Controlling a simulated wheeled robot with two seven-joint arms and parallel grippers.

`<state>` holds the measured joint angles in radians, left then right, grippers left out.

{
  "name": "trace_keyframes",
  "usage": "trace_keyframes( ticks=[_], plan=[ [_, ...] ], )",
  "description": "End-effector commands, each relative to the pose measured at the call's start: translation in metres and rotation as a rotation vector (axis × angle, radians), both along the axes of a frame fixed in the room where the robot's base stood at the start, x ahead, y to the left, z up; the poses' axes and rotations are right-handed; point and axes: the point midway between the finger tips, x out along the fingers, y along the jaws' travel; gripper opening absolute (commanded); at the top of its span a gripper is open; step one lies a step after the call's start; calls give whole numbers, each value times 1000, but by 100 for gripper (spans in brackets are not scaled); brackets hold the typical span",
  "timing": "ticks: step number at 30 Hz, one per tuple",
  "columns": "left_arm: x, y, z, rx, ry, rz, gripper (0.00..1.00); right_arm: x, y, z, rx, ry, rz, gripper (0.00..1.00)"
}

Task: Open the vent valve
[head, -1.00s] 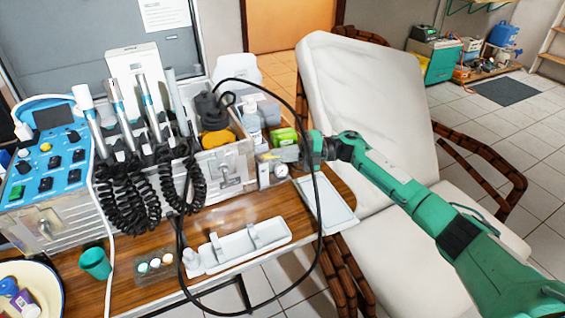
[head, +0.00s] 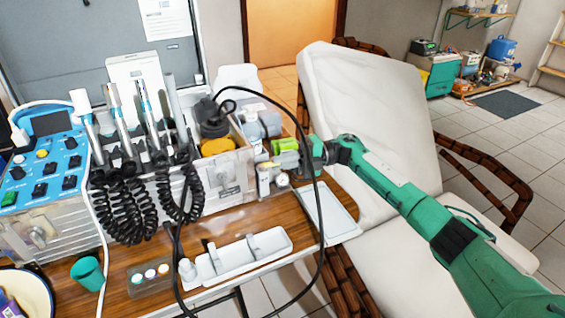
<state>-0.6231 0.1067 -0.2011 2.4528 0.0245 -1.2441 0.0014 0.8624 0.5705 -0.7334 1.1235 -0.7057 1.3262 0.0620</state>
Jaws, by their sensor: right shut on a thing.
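A small metal valve assembly with a round gauge (head: 282,180) stands at the right end of the dental unit's metal case, above the table's right side. A pale yellowish part (head: 268,164) shows on its top. My right gripper (head: 297,160) reaches in from the right, level with this assembly, and is shut on a part of it that looks like the vent valve. The fingertips are small and partly hidden, so the exact grip on the valve cannot be made out. My left gripper is not in view.
A bright green item (head: 285,145) lies just behind the gripper. A black hose (head: 318,215) loops close in front of it. The white chair (head: 370,120) stands behind my arm.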

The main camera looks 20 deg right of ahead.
Motion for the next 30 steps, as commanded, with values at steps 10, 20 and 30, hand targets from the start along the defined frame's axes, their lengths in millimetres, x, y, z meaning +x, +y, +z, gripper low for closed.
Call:
trace_keyframes(
  ticks=[10, 20, 30],
  plan=[
    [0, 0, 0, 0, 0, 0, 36, 0, 0, -1, -1, 0, 1, 32],
    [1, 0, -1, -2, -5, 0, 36, 1, -13, -1, -1, 0, -3, 32],
    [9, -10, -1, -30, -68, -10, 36, 4, -87, -1, -1, 0, -3, 32]
  ],
)
